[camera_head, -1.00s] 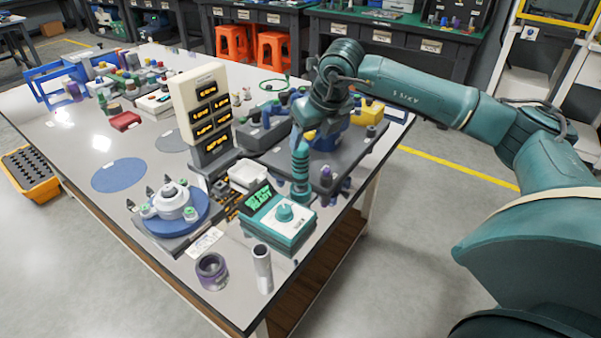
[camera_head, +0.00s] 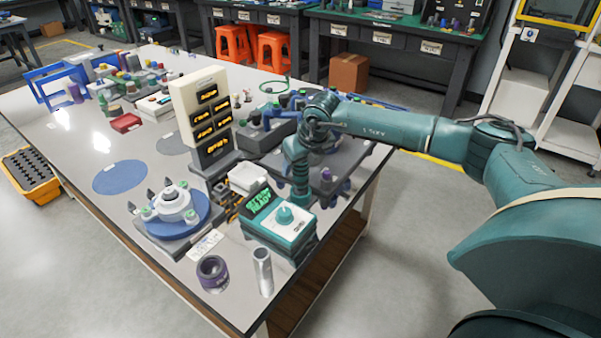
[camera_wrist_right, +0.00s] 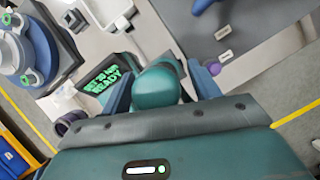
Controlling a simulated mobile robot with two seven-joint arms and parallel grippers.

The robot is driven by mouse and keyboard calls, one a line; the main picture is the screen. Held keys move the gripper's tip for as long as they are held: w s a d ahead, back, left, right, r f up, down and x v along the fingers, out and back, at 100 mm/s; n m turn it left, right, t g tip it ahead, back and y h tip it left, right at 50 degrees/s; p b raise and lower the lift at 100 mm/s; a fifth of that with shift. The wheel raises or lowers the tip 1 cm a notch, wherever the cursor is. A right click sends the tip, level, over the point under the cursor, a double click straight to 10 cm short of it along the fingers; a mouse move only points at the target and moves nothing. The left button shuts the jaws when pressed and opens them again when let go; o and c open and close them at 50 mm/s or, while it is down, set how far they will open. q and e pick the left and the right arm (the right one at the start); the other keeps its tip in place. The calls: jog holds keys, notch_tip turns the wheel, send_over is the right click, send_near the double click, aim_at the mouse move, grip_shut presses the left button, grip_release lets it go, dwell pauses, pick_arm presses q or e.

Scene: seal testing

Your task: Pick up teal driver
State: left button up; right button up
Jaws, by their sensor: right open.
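The teal driver (camera_head: 300,185) stands upright beside the display box, towards the right edge of the table. In the right wrist view the driver's rounded teal top (camera_wrist_right: 157,88) lies between the two blue fingers. My right gripper (camera_head: 297,150) is low over the driver, with its open jaws on either side of it. In the right wrist view the right gripper (camera_wrist_right: 164,92) has one finger left and one right of the driver; whether either touches it I cannot tell. The driver's lower end is hidden. My left gripper is not in view.
A teal box with a green-lettered display (camera_head: 282,222) stands close to the driver. A white panel with dark labels (camera_head: 198,105), a white tray (camera_head: 247,178), a round blue fixture (camera_head: 178,212), a purple ring (camera_head: 212,272) and a metal cylinder (camera_head: 263,270) are nearby.

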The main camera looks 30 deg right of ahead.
jog(key=shift+r, duration=0.1)
jog(key=c, duration=1.3)
